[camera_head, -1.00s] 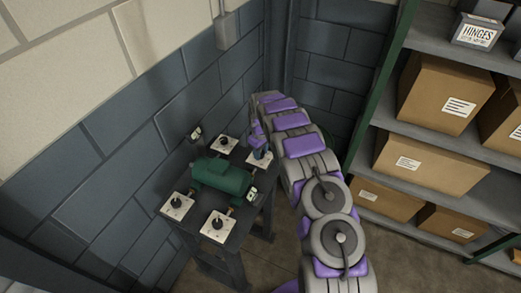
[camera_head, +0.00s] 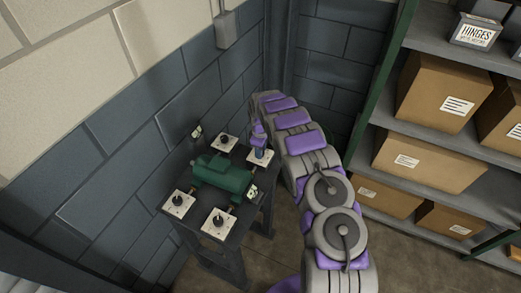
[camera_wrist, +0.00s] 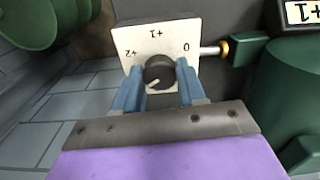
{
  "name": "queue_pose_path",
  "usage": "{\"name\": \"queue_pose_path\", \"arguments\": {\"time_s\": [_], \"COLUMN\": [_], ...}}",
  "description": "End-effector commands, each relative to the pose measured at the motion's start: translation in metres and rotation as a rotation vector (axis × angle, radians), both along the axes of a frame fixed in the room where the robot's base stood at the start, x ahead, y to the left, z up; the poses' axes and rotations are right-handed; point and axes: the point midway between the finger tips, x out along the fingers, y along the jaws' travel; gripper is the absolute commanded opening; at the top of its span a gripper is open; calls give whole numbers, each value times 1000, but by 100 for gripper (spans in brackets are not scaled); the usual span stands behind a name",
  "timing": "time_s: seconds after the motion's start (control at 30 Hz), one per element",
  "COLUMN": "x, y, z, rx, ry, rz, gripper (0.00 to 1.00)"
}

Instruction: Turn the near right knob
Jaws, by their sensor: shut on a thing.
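A dark round knob (camera_wrist: 157,70) sits on a white square plate (camera_wrist: 130,42) marked 0, +1 and +2, upside down in the wrist view. A pale pointer line shows on its lower left. My gripper (camera_wrist: 159,75) is shut on this knob, one blue finger on each side. In the head view my gripper (camera_head: 259,147) reaches down onto the plate (camera_head: 262,160) at the right back of a dark stand (camera_head: 232,252); its knob is hidden there. Another knob (camera_head: 218,220) sits on the near right plate in this picture, with no gripper at it.
A green casing (camera_head: 222,174) lies mid-stand, between the plates. Two more knobs, near left (camera_head: 177,200) and far left (camera_head: 225,138), stand around it. A block wall (camera_head: 140,165) is close behind. Shelves with boxes (camera_head: 430,160) stand at right.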

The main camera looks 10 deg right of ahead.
Motion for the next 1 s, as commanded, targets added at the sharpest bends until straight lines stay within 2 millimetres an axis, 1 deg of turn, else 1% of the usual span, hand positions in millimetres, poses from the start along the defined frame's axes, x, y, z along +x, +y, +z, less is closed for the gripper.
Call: {"name": "queue_pose_path", "arguments": {"time_s": [0.03,0.13,0.17,0.4,0.63,0.77,0.87,0.97,1.0], "x": [3,3,3,1,1,1,0,0,1], "y": [0,0,0,0,0,0,0,0,0], "z": [3,3,3,2,2,8,21,41,50], "rx": [0,0,0,0,0,0,-1,-1,-2], "ry": [-11,-11,-11,-6,-4,-4,-4,-4,-6], "rz": [0,0,0,0,0,-1,-1,0,0], "gripper": [9,9,42,65,66,66,66,66,66]}}
